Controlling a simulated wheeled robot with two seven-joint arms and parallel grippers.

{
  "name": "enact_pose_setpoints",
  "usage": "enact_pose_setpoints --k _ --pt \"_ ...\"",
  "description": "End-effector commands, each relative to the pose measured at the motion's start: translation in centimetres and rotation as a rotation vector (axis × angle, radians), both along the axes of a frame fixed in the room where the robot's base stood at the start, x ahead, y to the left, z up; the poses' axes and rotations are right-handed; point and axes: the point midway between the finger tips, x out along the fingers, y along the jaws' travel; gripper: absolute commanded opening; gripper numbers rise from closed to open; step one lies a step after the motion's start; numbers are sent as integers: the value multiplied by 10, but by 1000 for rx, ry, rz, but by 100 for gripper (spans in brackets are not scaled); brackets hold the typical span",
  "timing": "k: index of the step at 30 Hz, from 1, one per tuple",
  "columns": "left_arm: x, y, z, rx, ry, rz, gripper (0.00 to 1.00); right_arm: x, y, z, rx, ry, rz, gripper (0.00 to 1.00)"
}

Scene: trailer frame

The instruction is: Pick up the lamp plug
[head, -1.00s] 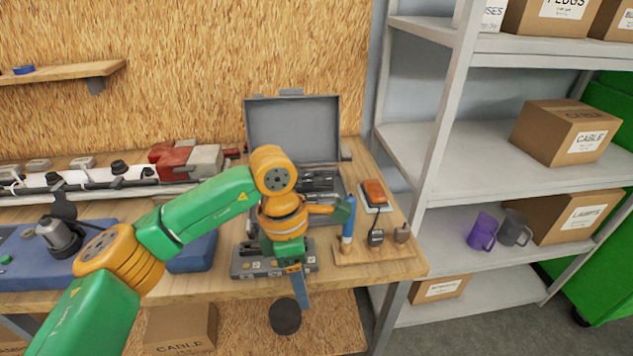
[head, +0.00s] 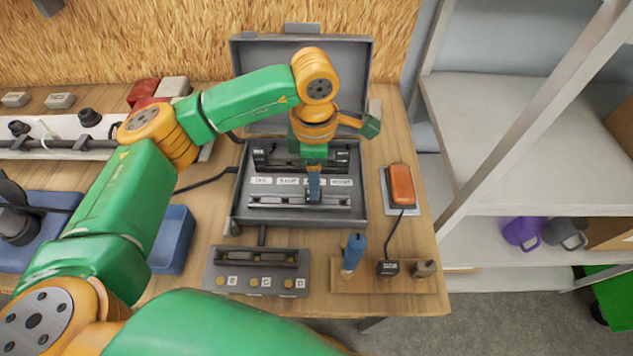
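An orange lamp (head: 401,185) lies on a grey plate at the right of the bench. A thin dark cable runs from it to a small black plug (head: 388,268), which appears to be the lamp plug. The plug sits upright on a wooden holder board (head: 365,286) near the front edge. My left gripper (head: 314,190) points down over the open grey case, up and left of the plug and well apart from it. Its blue fingers overlap in this view, so their opening is unclear. I see nothing held. My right gripper is out of view.
The open case (head: 240,205) holds labelled slots. A grey socket block (head: 213,270) is in front of it. A blue-handled tool (head: 353,253) and a small brown-grey piece (head: 424,269) flank the plug. A blue tray (head: 172,240) is left; metal shelving (head: 480,190) stands right.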

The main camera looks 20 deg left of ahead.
Motion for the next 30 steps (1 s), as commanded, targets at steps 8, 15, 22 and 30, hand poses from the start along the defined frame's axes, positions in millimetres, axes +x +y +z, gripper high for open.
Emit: enact_pose_setpoints --k 8,15,22,30 --pt "-1 3 -38 0 1 1 60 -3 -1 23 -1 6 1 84" --pt "-1 3 -39 -1 0 1 41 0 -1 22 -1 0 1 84" --pt "-1 3 -38 -1 0 1 2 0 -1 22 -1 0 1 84" --pt "0 2 -34 -2 -3 0 2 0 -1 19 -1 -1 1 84"
